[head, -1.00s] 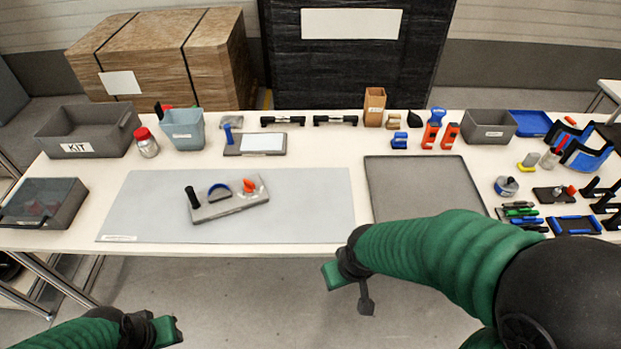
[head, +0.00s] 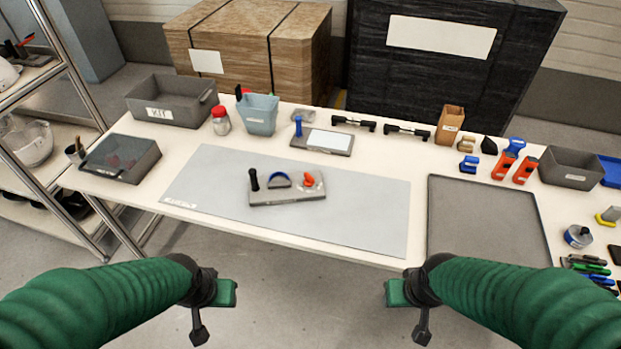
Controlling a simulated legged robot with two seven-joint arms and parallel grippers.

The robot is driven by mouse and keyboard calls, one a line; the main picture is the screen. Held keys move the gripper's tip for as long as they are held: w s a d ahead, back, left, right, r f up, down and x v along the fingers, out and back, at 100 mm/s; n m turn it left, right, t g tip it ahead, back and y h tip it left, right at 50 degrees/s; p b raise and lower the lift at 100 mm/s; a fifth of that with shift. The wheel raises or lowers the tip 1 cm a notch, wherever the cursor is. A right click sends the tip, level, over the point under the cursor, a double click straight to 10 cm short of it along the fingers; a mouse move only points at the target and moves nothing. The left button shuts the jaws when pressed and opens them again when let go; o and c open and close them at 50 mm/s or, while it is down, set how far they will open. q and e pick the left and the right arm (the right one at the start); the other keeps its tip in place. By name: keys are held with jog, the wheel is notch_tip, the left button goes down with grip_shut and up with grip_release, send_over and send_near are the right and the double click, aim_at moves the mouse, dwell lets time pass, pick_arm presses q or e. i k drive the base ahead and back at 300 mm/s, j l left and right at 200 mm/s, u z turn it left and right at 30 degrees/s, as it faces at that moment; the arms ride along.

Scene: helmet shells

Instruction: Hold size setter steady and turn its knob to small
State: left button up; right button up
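The size setter (head: 287,192) lies on the grey mat (head: 360,215) in the head view. The small marks by the knob are too small to read. My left gripper (head: 228,293) is in front of the table's edge, below and left of the setter. My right gripper (head: 396,293) is in front of the edge, below and right of it. Both are apart from the setter; their finger gaps cannot be made out.
A grey tray (head: 437,240) lies right of the mat. A KIT bin (head: 172,112), a lidded box (head: 120,170), a blue-grey bin (head: 258,122) and a red-lidded jar (head: 221,127) stand left and behind. Orange and blue tools stand at the back right. The mat around the setter is clear.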

aim_at(309, 181)
jog(key=j+z, duration=0.1)
jog(key=z, duration=0.3)
jog(key=i+j+z, duration=0.1)
jog(key=z, duration=0.35)
jog(key=j+z, duration=0.1)
jog(key=z, duration=0.3)
jog(key=j+z, duration=0.2)
jog(key=j, duration=0.25)
jog(key=j+z, duration=0.15)
jog(key=j, duration=0.3)
jog(key=k+j+z, duration=0.2)
jog(key=j, duration=0.25)
jog(key=j+z, duration=0.15)
jog(key=j, duration=0.3)
jog(key=k+j+z, duration=0.2)
jog(key=j, duration=0.25)
jog(key=j+z, duration=0.15)
jog(key=j, duration=0.3)
jog(key=k+j, duration=0.15)
jog(key=j, duration=0.2)
jog(key=k+j, duration=0.15)
jog(key=j, duration=0.25)
